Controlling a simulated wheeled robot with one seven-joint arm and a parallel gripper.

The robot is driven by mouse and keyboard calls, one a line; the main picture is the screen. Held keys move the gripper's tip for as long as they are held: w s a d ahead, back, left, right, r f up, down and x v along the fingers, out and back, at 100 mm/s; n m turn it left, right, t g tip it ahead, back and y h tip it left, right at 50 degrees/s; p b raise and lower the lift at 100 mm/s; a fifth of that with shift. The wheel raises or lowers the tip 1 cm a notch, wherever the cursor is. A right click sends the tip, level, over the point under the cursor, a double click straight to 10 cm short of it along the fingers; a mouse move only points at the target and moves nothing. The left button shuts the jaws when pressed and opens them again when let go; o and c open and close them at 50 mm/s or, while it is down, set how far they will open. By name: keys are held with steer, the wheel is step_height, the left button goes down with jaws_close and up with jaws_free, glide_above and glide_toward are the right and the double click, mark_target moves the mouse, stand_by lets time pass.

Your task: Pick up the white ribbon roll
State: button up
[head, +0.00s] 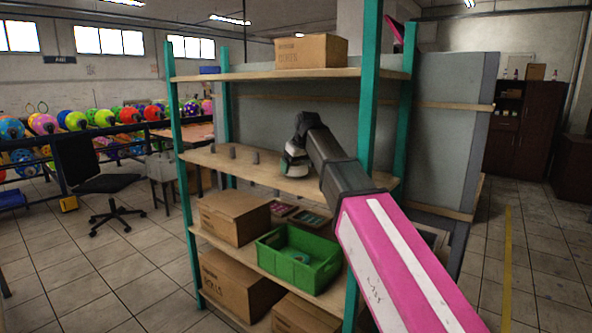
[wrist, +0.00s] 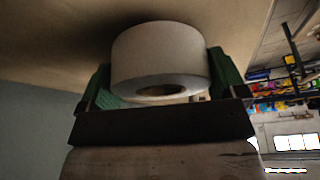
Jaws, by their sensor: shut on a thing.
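The white ribbon roll (wrist: 160,58) is large in the wrist view, with its round core opening facing the camera. My gripper (wrist: 162,75) has its green fingers on both sides of the roll and is shut on it. In the head view my gripper (head: 294,163) is over the middle board of the shelf rack, at the end of my outstretched arm. The roll is small and partly covered by the gripper there. I cannot tell whether the roll still touches the board.
The middle board (head: 225,165) holds several small grey pegs to the left. A teal upright (head: 368,90) stands close beside my arm. Cardboard boxes (head: 233,217) and a green crate (head: 298,257) are below; another box (head: 311,51) is on the top board (head: 245,75).

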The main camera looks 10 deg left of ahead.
step_height(320, 180, up, 2)
steer(key=shift+w+r, duration=0.1)
steer(key=shift+r, duration=0.1)
steer(key=s+a, duration=0.4)
steer(key=s, duration=0.4)
steer(key=s+a, duration=0.5)
steer(key=s, duration=0.2)
steer(key=shift+s, duration=0.35)
steer(key=shift+a, duration=0.1)
steer(key=shift+s, duration=0.1)
